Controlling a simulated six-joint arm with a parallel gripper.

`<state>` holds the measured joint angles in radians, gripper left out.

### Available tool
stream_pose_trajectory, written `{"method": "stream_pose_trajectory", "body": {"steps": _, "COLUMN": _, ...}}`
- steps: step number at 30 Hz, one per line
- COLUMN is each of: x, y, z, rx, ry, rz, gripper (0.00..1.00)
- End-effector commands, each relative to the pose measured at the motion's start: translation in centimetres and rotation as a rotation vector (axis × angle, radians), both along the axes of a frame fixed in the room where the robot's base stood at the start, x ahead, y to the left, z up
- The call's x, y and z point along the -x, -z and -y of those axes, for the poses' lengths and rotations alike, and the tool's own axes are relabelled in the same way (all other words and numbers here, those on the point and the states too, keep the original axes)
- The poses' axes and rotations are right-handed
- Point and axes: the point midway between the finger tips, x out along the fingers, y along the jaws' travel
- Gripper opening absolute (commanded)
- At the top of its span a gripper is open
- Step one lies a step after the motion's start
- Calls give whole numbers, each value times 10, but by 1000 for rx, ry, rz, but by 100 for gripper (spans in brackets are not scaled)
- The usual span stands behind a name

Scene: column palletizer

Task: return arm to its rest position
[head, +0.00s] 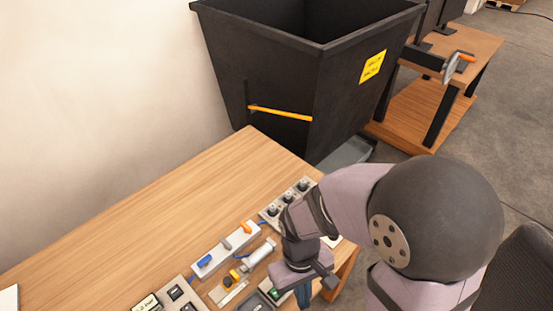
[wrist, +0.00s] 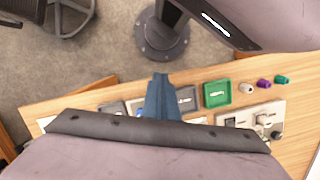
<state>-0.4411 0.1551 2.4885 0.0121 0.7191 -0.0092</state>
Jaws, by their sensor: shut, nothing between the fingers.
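My gripper shows in the wrist view (wrist: 161,80), its blue fingers together and empty, pointing toward the top of the picture. Behind the fingers, in that view, lie the wooden table edge and the floor. In the head view my arm is folded at the lower right, its wrist over the near right part of the wooden table (head: 150,215). The fingers are mostly hidden there by my own wrist. I cannot tell the exact gap between the gripper and the table.
On the table stand a grey block with dark knobs (head: 271,211), a white block with blue and orange pieces (head: 226,252), and a green tray (wrist: 217,94). A black bin (head: 280,75) stands beyond the table. A second wooden bench (head: 412,110) is at the back right.

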Motion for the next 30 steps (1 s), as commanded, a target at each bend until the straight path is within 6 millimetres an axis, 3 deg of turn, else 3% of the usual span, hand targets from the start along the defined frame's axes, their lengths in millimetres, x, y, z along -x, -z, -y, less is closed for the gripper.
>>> {"method": "stream_pose_trajectory", "body": {"steps": 3, "x": -9, "y": -18, "z": 33, "rx": -19, "ry": 143, "rz": 74, "gripper": 0}}
{"method": "stream_pose_trajectory", "body": {"steps": 12, "x": -39, "y": -47, "z": 80, "rx": -44, "ry": 394, "rz": 219, "gripper": 0}}
{"method": "stream_pose_trajectory", "body": {"steps": 23, "x": -39, "y": -42, "z": 88, "rx": -40, "ry": 434, "rz": 219, "gripper": 0}}
{"method": "stream_pose_trajectory", "body": {"steps": 30, "x": -39, "y": -9, "z": 88, "rx": -40, "ry": 433, "rz": 219, "gripper": 0}}
